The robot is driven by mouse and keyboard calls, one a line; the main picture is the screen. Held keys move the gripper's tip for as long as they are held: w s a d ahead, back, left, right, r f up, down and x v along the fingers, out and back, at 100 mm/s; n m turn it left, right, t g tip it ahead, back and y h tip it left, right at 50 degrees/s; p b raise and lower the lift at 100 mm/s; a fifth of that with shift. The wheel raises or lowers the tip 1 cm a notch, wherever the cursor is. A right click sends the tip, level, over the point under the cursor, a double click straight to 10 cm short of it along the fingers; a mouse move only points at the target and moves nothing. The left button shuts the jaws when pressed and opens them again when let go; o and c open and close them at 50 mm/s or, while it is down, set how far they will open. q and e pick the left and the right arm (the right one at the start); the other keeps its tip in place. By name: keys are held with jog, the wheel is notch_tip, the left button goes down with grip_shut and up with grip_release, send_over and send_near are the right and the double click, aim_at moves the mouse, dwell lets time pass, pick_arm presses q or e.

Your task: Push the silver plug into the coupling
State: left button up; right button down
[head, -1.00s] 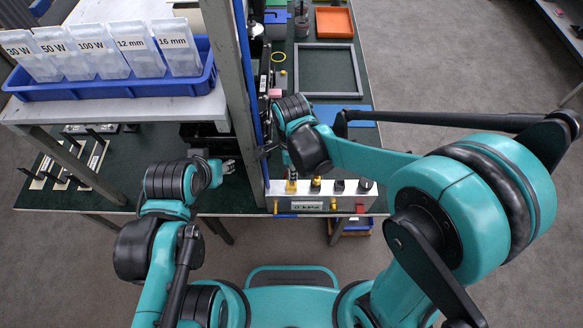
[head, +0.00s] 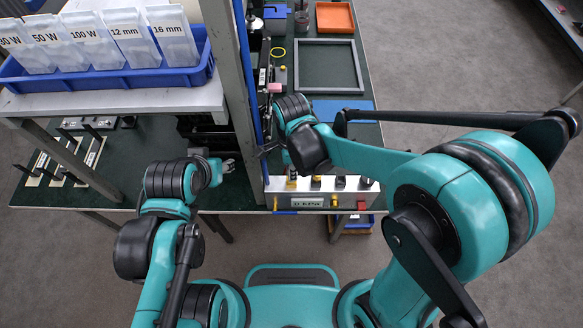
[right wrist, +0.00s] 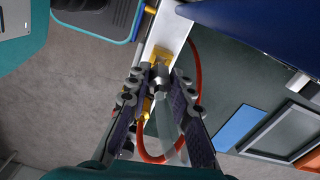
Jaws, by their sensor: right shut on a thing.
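In the right wrist view, my right gripper (right wrist: 160,88) is shut on the silver plug (right wrist: 161,78), its two fingers on either side. A clear hose (right wrist: 168,125) runs from the plug back towards me between the fingers. A brass-coloured coupling (right wrist: 161,56) on a pale metal bar lies straight ahead of the plug's tip. The tip is close to the coupling; I cannot tell whether it is inside. In the head view, my right gripper (head: 266,150) is small beside the upright post. My left gripper (head: 228,166) is over the green bench, its fingers too small to judge.
A metal fitting box (head: 309,202) with several fittings stands at the bench's front edge. A red hose (right wrist: 196,70) loops beside the right gripper. The grey post (head: 232,80) and the shelf with the blue bin (head: 110,80) stand left. A grey frame tray (head: 328,66) lies behind.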

jog(key=shift+f+b, duration=1.55)
jog(key=shift+f, duration=0.2)
dwell(1.1)
jog(key=shift+r, duration=0.1)
dwell(0.7)
jog(key=c, duration=1.8)
grip_release()
jog(key=shift+o, duration=0.4)
jog(key=shift+o, duration=0.7)
jog(key=o, duration=0.6)
jog(key=shift+c, duration=0.2)
jog(key=shift+o, duration=0.3)
